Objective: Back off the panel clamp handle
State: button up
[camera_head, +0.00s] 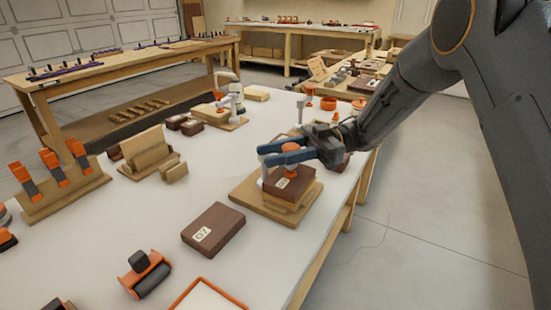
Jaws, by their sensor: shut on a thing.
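The panel clamp stands on a wooden base board (244,196) near the right side of the white bench. A dark brown panel (296,189) with a white label lies on lighter wood on that board. An orange clamp part (291,172) sits on top of the panel, under my gripper. A pale post of the clamp (263,163) rises at its left. My gripper (274,155), with blue fingers, reaches in from the right and is shut around the clamp's handle area. The fingers hide most of the handle, so its turn cannot be told.
A dark brown block with a label (213,229) lies in front of the board. An orange and black roller tool (146,273) and an orange-rimmed tray (208,297) are nearer. A second clamp station (230,110) stands behind. The bench's right edge is close to the clamp.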

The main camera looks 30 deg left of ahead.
jog(key=shift+s+d+n+g+h+b, duration=0.1)
jog(key=shift+n+g+h+b, duration=0.25)
jog(key=shift+n+g+h, duration=0.15)
jog(key=shift+s+d+n+g+h+b, duration=0.1)
jog(key=shift+n+g+h+b, duration=0.25)
jog(key=shift+h, duration=0.25)
jog(key=o, duration=1.1)
jog(key=shift+c, duration=0.2)
